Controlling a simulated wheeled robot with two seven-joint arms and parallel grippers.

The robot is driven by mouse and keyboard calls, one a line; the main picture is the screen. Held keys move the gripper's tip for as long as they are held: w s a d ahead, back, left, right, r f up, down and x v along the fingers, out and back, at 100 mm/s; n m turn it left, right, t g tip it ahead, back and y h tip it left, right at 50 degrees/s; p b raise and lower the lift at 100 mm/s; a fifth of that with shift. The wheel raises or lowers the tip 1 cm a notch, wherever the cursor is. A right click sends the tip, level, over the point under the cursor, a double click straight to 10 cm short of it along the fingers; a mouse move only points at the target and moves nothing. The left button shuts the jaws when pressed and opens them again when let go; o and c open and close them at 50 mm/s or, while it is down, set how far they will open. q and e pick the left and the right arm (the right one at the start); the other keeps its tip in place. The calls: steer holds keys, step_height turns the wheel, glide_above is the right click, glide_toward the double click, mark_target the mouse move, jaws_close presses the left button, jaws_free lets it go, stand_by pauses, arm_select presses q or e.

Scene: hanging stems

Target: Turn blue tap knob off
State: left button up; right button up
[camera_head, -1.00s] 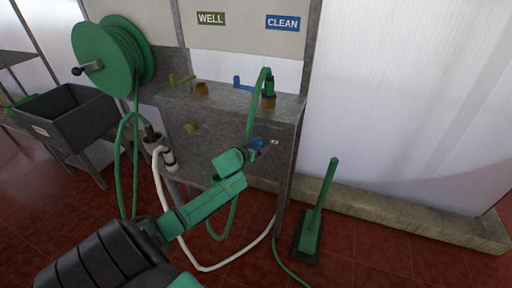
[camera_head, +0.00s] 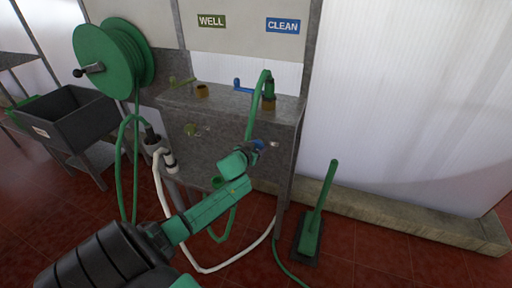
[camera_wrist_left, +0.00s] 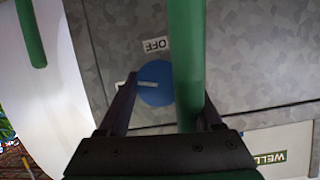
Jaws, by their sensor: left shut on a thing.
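The blue tap knob (camera_head: 259,145) is on the front of the grey metal stand, below the CLEAN sign. In the left wrist view the knob (camera_wrist_left: 154,86) is a blue disc with a white pointer mark directed left, toward a small white label partly behind a finger. An OFF label (camera_wrist_left: 157,44) is above the knob there, upside down. My left gripper (camera_head: 251,150) is at the knob, its fingers on either side. It is shut on the knob in the wrist view (camera_wrist_left: 165,98). A green hose passes between the fingers and hides the knob's right part. My right gripper is out of view.
The green hose (camera_head: 250,118) hangs from the tap beside the knob. A hose reel (camera_head: 108,55), a dark basin (camera_head: 70,118) and a green-handled floor tool (camera_head: 312,225) stand around.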

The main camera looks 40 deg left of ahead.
arm_select(q)
steer(key=shift+d+f+m+y, duration=0.1)
steer(key=shift+m+y, duration=0.4)
steer(key=shift+m, duration=0.4)
steer(key=shift+f+m+g+y+b, duration=0.1)
steer(key=shift+m+g+y+b, duration=0.2)
steer(key=shift+m+y+b, duration=0.75)
steer(key=m+y+b, duration=0.2)
steer(key=m+b, duration=0.1)
steer(key=m, duration=0.1)
steer(key=shift+f, duration=0.15)
steer(key=shift+m+y+b, duration=0.75)
steer(key=shift+m+b, duration=0.45)
steer(key=shift+m, duration=0.15)
steer(key=o, duration=1.3)
steer(key=shift+r, duration=0.2)
